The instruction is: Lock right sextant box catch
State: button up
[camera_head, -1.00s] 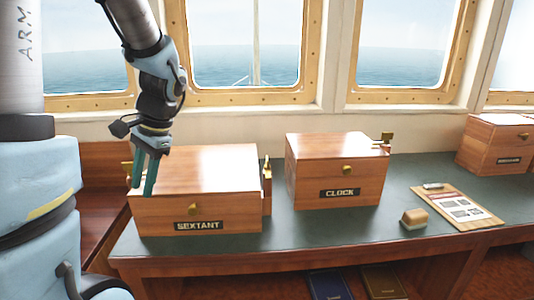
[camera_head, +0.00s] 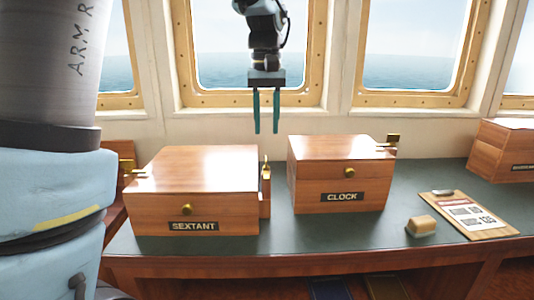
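The sextant box (camera_head: 195,170) is a closed wooden box with a SEXTANT label, on the left part of the green-topped counter. Its right catch (camera_head: 265,168) is a small brass piece standing upright on the right side; whether it is engaged is too small to tell. Its left catch (camera_head: 126,167) is brass and sticks out at the left side. My gripper (camera_head: 266,131) points down with its two teal fingers apart and nothing between them. It appears above and behind the right catch, in front of the window, apart from the box.
A wooden clock box (camera_head: 335,172) stands to the right across a narrow gap, with a brass catch (camera_head: 392,140) sticking out. A clipboard (camera_head: 468,213), a small wooden block (camera_head: 421,226) and another wooden box (camera_head: 503,150) are further right. The green counter (camera_head: 290,236) is clear in front.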

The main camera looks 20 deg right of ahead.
aim_at(266, 158)
notch_tip(266, 158, down, 8)
jog(key=shift+p, duration=0.6)
grip_shut()
